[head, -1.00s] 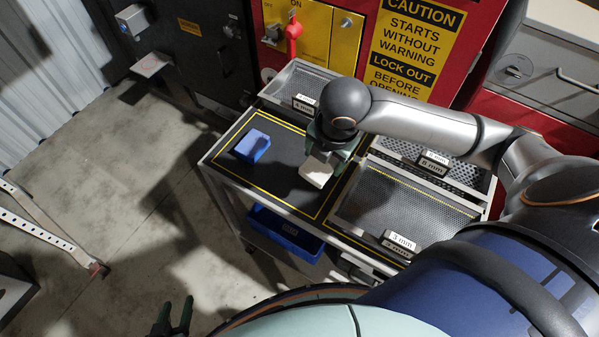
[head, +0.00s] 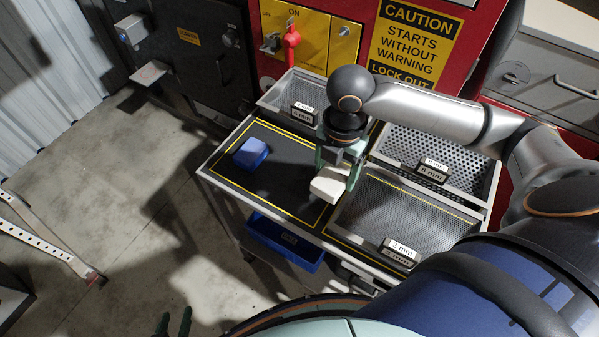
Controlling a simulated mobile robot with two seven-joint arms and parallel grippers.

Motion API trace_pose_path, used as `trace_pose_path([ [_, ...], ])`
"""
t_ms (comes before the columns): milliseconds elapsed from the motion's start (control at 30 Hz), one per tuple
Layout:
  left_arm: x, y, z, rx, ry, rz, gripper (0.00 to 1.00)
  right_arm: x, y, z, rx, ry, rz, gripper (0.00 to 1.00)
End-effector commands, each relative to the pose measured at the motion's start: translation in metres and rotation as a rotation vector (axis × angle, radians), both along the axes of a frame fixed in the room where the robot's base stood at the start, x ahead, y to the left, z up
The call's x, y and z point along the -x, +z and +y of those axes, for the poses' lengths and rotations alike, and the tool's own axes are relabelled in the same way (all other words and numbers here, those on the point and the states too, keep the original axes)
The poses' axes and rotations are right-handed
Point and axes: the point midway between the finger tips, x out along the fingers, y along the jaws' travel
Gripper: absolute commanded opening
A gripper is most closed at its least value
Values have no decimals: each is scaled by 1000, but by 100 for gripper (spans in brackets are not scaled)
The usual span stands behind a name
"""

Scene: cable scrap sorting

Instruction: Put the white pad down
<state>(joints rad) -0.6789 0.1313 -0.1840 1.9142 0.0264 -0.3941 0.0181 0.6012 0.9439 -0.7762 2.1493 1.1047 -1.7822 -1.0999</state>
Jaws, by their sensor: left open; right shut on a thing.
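The white pad (head: 328,186) is a pale block between the fingers of my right gripper (head: 336,176). It is at the right part of the dark mat (head: 285,183), beside the left edge of the 3 mm tray. I cannot tell whether its underside touches the mat. My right gripper is shut on it and points down. My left gripper (head: 173,322) is open and empty at the bottom edge, low over the floor and away from the cart; only its fingertips show.
A blue block (head: 250,153) lies on the mat's left side. Perforated trays labelled 3 mm (head: 398,215) and 8 mm (head: 440,150) are on the right, and another tray (head: 290,92) is at the back. A blue bin (head: 285,243) sits below the cart top. The mat's middle is clear.

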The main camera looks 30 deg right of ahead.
Motion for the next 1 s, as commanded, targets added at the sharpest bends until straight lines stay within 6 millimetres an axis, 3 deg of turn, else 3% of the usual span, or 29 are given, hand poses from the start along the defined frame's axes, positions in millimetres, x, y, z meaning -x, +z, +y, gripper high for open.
trace_pose_path([
  [200, 0, 0, 0, 0, 0, 0, 50, -45, -20, 13, -1, -1, 0, 29],
  [400, 0, -4, 0, 0, 0, 0, 50, -74, -52, 20, 1, -1, 2, 29],
  [800, 0, -7, 0, 0, 0, 0, 50, -98, -83, 26, 0, 0, 1, 29],
  [1000, 0, 5, 0, 0, 0, 0, 50, -98, -106, 26, 3, 0, 1, 29],
])
